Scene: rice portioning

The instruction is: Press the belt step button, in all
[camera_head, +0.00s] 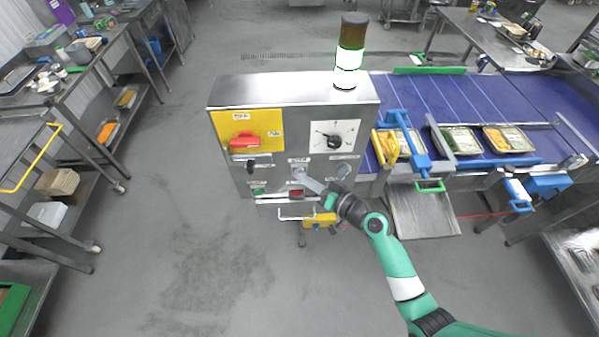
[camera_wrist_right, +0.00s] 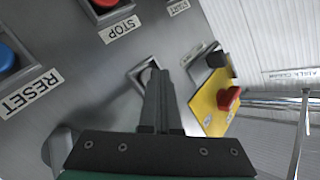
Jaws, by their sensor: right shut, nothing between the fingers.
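A grey control box (camera_head: 294,92) stands beside the conveyor. On its front, a square-framed button (camera_head: 298,171) sits in the middle; it also shows in the right wrist view (camera_wrist_right: 139,72), its face mostly hidden by my fingers. Its label is too small to read. My right gripper (camera_head: 303,177) is shut and empty, with its fingertips at this button's frame. In the right wrist view the closed fingers (camera_wrist_right: 153,82) reach into the frame; I cannot tell whether the button is pressed in. My left gripper is not in view.
Near the fingers are a red STOP button (camera_wrist_right: 104,4) and a blue RESET button (camera_wrist_right: 6,57). A red switch (camera_head: 244,142) sits on a yellow plate, with a black dial (camera_head: 334,141) to its right. The blue conveyor (camera_head: 465,105) carries several trays. The lamp tower (camera_head: 348,62) glows green-white.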

